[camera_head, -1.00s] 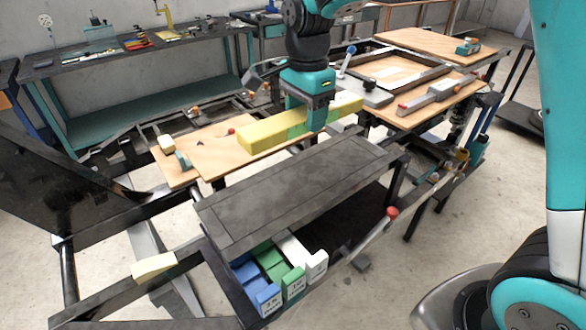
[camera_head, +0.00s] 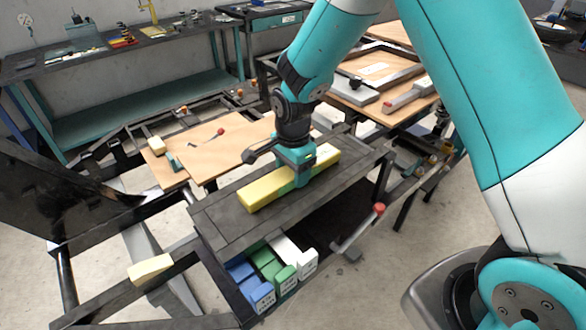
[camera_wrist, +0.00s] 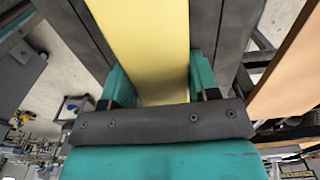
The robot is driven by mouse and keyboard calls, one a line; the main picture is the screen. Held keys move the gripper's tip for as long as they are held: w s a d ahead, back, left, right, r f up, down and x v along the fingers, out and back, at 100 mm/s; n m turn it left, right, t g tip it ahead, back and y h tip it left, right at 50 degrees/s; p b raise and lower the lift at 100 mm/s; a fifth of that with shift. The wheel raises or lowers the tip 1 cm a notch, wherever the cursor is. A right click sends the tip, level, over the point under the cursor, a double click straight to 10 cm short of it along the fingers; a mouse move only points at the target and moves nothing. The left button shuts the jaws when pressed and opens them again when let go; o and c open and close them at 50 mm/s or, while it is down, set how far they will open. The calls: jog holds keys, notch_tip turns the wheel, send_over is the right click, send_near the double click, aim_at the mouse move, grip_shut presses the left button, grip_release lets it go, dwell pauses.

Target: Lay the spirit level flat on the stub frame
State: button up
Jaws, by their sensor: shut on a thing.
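The spirit level is a long yellow bar (camera_head: 262,194), seen in the head view over the dark grey flat top (camera_head: 225,218), which I take to be the stub frame. The bar looks level and runs roughly along the top's length. My gripper (camera_head: 301,177) points down and is shut on the bar near its middle. In the wrist view the yellow bar (camera_wrist: 145,40) passes between both teal fingers, with the dark top (camera_wrist: 225,30) beneath. I cannot tell whether the underside touches the top or hangs slightly above it.
Blue, green and white labelled blocks (camera_head: 268,275) sit below the top's front edge. A red-ended lever (camera_head: 360,230) sticks out at the right. Wooden boards (camera_head: 215,150) with small parts lie behind. A pale yellow block (camera_head: 150,269) rests on the left front rail.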

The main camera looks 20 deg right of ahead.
jog(key=o, duration=1.1)
jog(key=shift+f, duration=0.1)
